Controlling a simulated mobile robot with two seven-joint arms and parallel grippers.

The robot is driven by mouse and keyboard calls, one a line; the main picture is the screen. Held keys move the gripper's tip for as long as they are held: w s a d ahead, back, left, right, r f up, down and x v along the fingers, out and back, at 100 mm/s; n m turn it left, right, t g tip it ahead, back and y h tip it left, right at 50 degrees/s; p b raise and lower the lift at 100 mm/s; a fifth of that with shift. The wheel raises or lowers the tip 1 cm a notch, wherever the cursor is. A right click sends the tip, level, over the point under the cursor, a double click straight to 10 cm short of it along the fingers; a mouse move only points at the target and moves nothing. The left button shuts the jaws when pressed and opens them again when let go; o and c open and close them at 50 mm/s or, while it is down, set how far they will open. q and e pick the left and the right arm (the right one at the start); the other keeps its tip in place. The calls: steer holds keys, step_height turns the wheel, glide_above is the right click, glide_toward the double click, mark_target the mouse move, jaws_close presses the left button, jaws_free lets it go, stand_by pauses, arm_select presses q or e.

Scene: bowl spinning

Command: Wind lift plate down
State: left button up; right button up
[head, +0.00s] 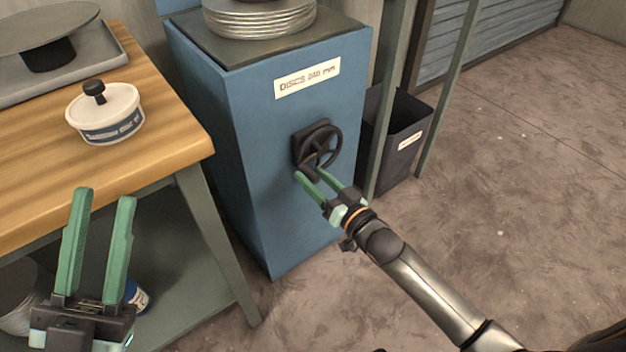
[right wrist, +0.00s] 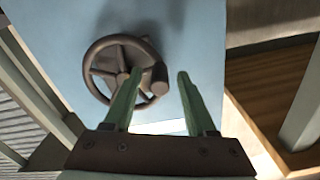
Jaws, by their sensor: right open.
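A blue cabinet (head: 290,115) with a disc label carries a stack of metal discs (head: 258,20) on its dark top (head: 213,45). I cannot tell the lift plate apart under the discs. A dark handwheel (head: 322,136) with a crank knob is on the cabinet's front. My right gripper (head: 304,174) is open at the wheel's lower edge. In the right wrist view the wheel (right wrist: 98,62) is behind the fingers, and its knob (right wrist: 158,80) shows between the two fingertips (right wrist: 159,74); contact is unclear. My left gripper (head: 104,194) is open and empty before the bench.
A wooden workbench (head: 165,120) at left holds a white lidded tub (head: 105,115) and a grey tray (head: 100,75) with a round plate (head: 45,25). A dark bin (head: 405,130) and metal posts stand right of the cabinet. The floor at right is clear.

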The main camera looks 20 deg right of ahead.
steer(key=shift+w+a, duration=0.1)
steer(key=shift+w, duration=0.15)
steer(key=shift+c, duration=0.4)
jaws_close()
